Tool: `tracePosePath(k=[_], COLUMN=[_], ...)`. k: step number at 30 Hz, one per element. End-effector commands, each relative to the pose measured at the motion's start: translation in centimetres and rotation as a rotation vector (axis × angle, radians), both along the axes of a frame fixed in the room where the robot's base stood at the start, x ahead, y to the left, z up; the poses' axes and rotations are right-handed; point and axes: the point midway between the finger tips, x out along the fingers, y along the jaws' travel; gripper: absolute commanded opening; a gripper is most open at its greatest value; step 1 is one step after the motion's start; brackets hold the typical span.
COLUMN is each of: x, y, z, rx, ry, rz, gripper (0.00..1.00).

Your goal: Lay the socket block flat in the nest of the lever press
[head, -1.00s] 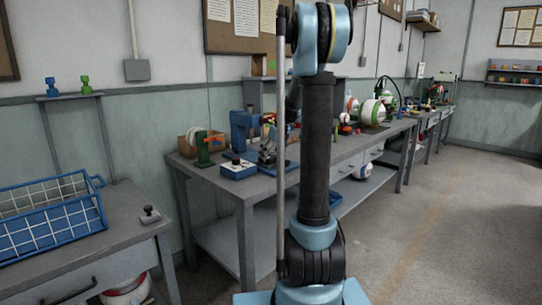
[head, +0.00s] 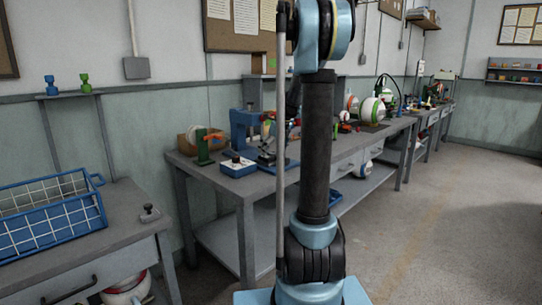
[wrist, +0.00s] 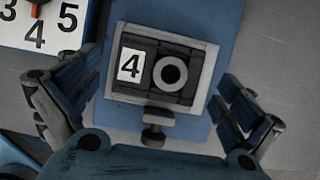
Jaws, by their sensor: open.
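In the wrist view, my gripper (wrist: 160,82) is open, one finger on each side of a pale grey rectangular frame, apart from it. This frame looks like the nest (wrist: 207,75) of the press. Inside it lies a dark block (wrist: 155,50), apparently the socket block, with a white "4" label and a pale ring around a dark hole. It looks flat and square to the frame; its seating depth cannot be told. A grey knob (wrist: 154,130) sticks out below the frame. In the head view, the blue press (head: 242,125) stands on the workbench; my gripper is hard to make out there.
A white-topped box (head: 238,164) with a number dial stands beside the press; it also shows in the wrist view (wrist: 45,22). A green stand (head: 203,148) is to its left. A blue wire basket (head: 50,225) sits on the nearer table (head: 130,235).

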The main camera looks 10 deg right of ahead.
Motion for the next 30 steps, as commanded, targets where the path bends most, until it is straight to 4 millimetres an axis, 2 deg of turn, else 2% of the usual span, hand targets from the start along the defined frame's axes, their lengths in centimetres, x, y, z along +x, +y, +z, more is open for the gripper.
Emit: tracePosePath(k=[9,15,21,30], x=[-1.9,-2.8,-3.1,-3.2], y=[-1.4,-2.1,-2.3,-2.3], z=[5.6,8.2,9.3,9.4], rx=[0.001,0.001,0.0,0.0], ry=[0.0,0.001,0.002,0.001], rz=[-0.002,-0.001,-0.001,0.0], gripper=[1.0,1.0,1.0,1.0])
